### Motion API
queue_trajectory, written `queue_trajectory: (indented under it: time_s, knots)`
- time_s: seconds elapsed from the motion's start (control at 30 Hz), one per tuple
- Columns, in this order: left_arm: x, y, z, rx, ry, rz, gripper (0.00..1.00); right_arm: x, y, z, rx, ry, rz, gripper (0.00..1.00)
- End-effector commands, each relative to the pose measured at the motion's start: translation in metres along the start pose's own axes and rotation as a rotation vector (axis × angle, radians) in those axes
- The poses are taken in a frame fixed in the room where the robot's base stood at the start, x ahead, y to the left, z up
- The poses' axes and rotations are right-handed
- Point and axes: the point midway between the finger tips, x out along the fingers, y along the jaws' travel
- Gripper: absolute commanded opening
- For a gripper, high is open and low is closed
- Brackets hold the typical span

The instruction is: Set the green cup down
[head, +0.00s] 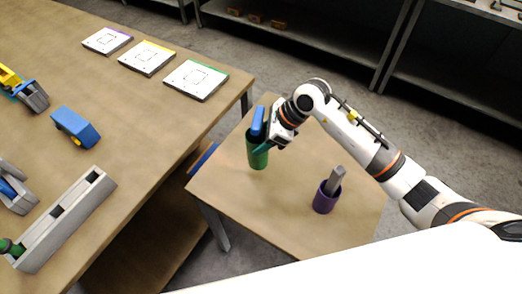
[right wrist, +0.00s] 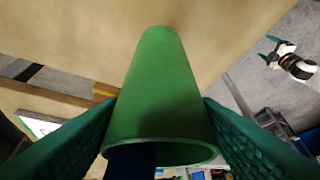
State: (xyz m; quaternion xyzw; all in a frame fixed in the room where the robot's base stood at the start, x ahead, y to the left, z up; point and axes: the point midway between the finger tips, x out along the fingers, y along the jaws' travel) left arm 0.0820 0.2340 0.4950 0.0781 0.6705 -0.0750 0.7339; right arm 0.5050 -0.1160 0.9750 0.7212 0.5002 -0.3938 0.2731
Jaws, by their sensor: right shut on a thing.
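The green cup (head: 258,155) is upright over the small side table, with a blue block-like piece (head: 258,122) standing out of its mouth. My right gripper (head: 270,142) is shut on the cup near its rim. In the right wrist view the green cup (right wrist: 160,90) sits between both teal fingers, its rim toward the camera and a dark blue piece in its mouth. Whether its base touches the tabletop I cannot tell. My left gripper (right wrist: 268,50) shows small in the right wrist view, fingers apart and empty, away from the cup.
A purple cup (head: 324,202) holding a grey piece stands on the side table (head: 285,220), right of the green cup. The larger table (head: 135,110) at left bears three white cards, a grey slotted rack (head: 65,225) and a blue piece (head: 76,127). Bare tabletop surrounds both cups.

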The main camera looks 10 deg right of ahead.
Motion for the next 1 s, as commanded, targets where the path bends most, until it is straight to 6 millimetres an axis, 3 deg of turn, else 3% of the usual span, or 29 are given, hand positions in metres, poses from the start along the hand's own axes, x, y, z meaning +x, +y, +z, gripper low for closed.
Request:
queue_trajectory:
  time_s: [0.5, 0.83, 0.87, 0.97, 1.0]
  knots:
    - [-0.015, 0.001, 0.0, -0.003, 0.002, 0.001, 0.8, 0.044, 0.0, 0.028, -0.002, 0.003, 0.001, 0.2]
    - [-0.011, 0.001, 0.001, -0.003, 0.0, 0.002, 0.8, 0.048, 0.001, 0.03, -0.005, 0.003, 0.003, 0.2]
    - [-0.012, 0.002, 0.002, -0.003, -0.001, 0.002, 0.8, 0.048, 0.0, 0.031, -0.004, 0.0, 0.001, 0.61]
    - [-0.012, 0.002, 0.003, -0.003, -0.002, 0.002, 0.8, 0.048, 0.0, 0.031, -0.003, 0.0, 0.001, 0.77]
    - [-0.012, 0.002, 0.003, -0.003, -0.003, 0.002, 0.8, 0.048, 0.0, 0.031, -0.003, 0.0, 0.001, 0.78]
